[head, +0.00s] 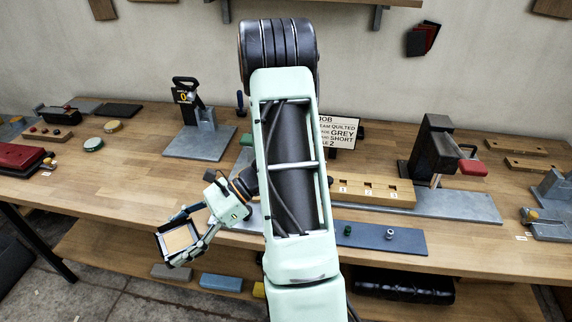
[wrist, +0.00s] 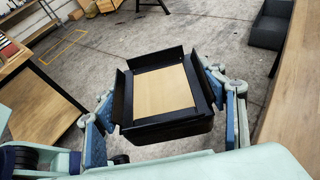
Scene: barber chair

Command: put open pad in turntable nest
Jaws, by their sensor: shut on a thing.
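The open pad (head: 180,240) is a small black tray-like frame with a tan inner panel and raised black flaps. My gripper (head: 183,236) is shut on it and holds it out past the front edge of the bench, at the left. In the wrist view the pad (wrist: 165,92) sits between the two fingers, its tan face toward the camera and slightly tilted. Both fingers press on its sides. I cannot pick out the turntable nest with certainty; my arm hides the middle of the bench.
The wooden bench (head: 140,200) carries a grey-based press (head: 200,140) at left, a dark press (head: 432,150) at right, a numbered wooden block (head: 375,190) and a blue-grey plate (head: 385,238). A job card (head: 340,132) stands behind my arm. A lower shelf (head: 110,245) lies below the pad.

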